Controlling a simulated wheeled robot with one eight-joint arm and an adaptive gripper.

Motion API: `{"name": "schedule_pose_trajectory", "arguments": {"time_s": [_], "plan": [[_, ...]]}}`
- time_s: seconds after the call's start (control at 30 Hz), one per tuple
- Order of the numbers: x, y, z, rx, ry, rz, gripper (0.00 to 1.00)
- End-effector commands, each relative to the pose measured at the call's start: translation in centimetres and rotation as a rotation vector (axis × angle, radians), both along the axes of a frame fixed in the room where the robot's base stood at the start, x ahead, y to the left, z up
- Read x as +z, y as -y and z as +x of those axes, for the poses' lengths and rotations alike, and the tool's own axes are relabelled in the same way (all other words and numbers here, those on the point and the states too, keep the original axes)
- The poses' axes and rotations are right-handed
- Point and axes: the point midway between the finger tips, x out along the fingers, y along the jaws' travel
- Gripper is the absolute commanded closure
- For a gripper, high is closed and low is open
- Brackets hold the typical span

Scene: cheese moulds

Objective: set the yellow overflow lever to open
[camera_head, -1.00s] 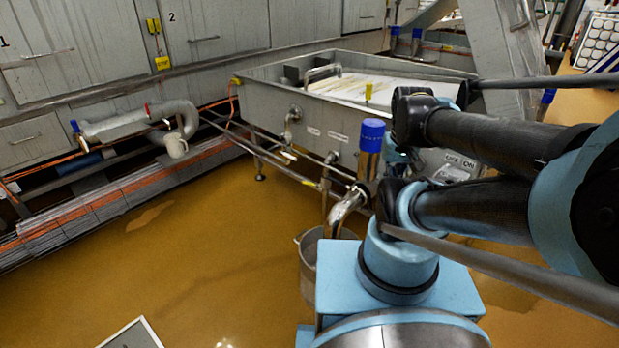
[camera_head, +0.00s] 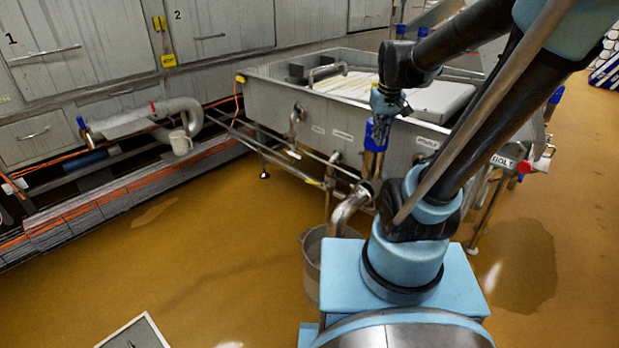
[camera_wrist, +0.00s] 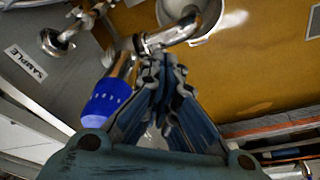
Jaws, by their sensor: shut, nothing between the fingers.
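No yellow lever can be made out for certain. A small yellow piece (camera_head: 240,79) sits at the far left corner of the steel vat (camera_head: 330,118); I cannot tell whether it is the lever. My gripper (camera_wrist: 160,62) is shut and empty, pointing down in front of the vat's near side. In the wrist view its fingertips overlap a steel outlet pipe (camera_wrist: 178,34); contact cannot be told. A blue valve cap (camera_wrist: 105,102) lies left of the fingers. In the head view my wrist covers part of that cap and the vat rim behind it.
A bucket (camera_head: 312,262) stands under the pipe's bend (camera_head: 346,212). A red-handled valve (camera_head: 524,167) is at the vat's right end. Open floor (camera_head: 200,250) lies in front.

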Motion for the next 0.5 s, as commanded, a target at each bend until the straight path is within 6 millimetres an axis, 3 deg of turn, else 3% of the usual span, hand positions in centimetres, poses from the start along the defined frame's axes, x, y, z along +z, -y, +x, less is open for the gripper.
{"name": "schedule_pose_trajectory", "arguments": {"time_s": [0.27,0.5], "plan": [[0.0,-2.6,7.5,0.099,0.001,-0.007,1.00],[-1.4,-5.4,13.8,0.186,0.001,-0.013,1.00]]}}
